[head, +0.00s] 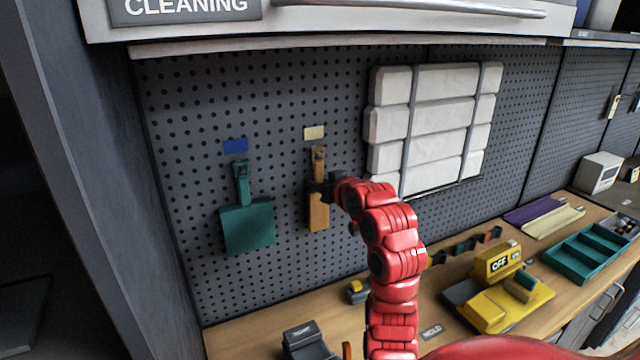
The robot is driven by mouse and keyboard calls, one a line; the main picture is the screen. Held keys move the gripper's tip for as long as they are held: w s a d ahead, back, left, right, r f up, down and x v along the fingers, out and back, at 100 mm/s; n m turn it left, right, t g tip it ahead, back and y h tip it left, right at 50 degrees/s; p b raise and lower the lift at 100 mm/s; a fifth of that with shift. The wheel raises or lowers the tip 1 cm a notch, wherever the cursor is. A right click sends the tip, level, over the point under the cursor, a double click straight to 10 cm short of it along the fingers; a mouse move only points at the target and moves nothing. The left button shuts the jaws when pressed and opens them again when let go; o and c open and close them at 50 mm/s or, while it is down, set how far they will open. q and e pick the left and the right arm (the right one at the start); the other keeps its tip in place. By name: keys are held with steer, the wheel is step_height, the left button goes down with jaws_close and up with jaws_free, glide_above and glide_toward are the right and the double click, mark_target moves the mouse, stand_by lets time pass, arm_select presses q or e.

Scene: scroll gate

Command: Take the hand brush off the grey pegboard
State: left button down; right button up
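The hand brush (319,217), orange-brown and narrow, hangs upright on the grey pegboard (270,90) below a small cream label. My red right arm reaches up from the bottom of the head view. Its dark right gripper (322,186) is at the brush's middle and overlaps it there. The fingers are small and dark against the board, so I cannot tell whether they are closed on the brush. The brush's upper end and lower part show above and below the gripper. My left gripper is not in view.
A teal dustpan (247,226) hangs left of the brush under a blue label. White strapped bundles (430,120) are fixed to the right. On the wooden bench (262,333) are a yellow device (505,300), a dark block (305,340) and a teal tray (562,262).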

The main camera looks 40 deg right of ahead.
jaws_close()
steer(key=shift+r, duration=0.35)
steer(key=s+a, duration=0.2)
steer(key=s, duration=0.5)
steer(key=shift+b, duration=0.35)
stand_by(0.5)
steer(key=shift+s+a, duration=0.1)
